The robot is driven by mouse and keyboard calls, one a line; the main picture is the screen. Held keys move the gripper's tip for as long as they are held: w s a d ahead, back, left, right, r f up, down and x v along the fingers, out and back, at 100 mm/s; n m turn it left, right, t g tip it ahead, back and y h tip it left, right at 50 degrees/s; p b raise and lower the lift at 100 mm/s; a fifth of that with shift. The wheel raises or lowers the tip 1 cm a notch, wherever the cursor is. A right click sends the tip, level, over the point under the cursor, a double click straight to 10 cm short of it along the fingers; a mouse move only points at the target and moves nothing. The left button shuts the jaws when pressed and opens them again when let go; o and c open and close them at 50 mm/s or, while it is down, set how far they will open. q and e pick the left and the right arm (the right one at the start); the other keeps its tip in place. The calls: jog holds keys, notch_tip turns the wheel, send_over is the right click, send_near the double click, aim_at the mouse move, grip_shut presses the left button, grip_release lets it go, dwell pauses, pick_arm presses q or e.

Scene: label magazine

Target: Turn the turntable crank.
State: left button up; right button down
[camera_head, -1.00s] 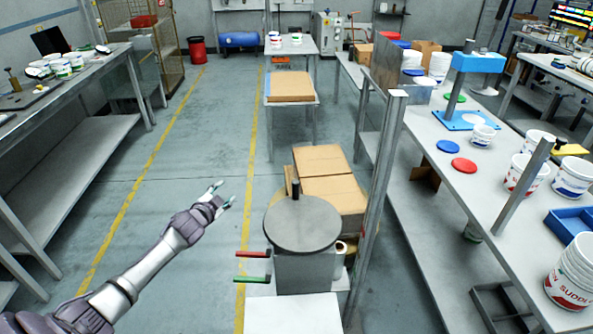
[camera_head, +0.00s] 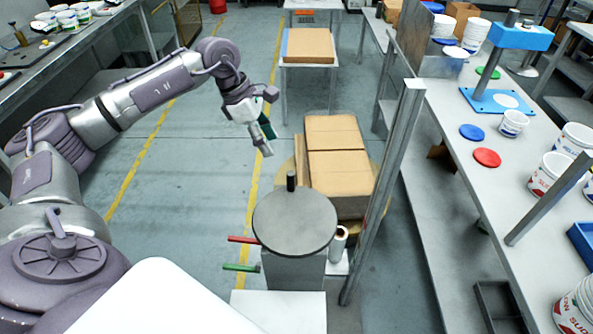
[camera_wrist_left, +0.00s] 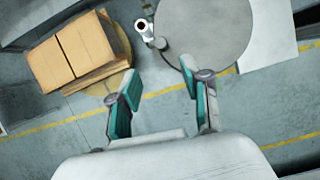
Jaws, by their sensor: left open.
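The grey round disc (camera_head: 295,222) lies flat on top of a grey pedestal, with a black upright knob (camera_head: 291,181) at its far rim. A tan round platform (camera_head: 379,212) lies under the cardboard boxes behind it. My left gripper (camera_head: 265,138) is above the floor, beyond the knob and slightly to its left, pointing down. In the left wrist view its two teal-padded fingers (camera_wrist_left: 160,82) are apart and empty. My right gripper is not in view.
A red handle (camera_head: 243,240) and a green handle (camera_head: 241,268) stick out left of the pedestal. Cardboard boxes (camera_head: 336,165) stand behind it. A metal post (camera_head: 385,190) rises on the right, before a bench with tubs. The floor on the left is clear.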

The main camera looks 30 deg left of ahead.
aim_at(291, 179)
pick_arm(q)
jog(key=p+x, duration=0.4)
jog(key=x, duration=0.8)
jog(key=shift+d+f, duration=0.25)
jog(key=shift+f, duration=0.05)
jog(key=shift+d+f, duration=0.1)
jog(key=shift+f, duration=0.25)
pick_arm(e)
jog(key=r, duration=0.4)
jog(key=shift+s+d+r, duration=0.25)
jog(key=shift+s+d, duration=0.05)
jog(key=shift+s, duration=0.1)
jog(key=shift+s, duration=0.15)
pick_arm(q)
grip_shut()
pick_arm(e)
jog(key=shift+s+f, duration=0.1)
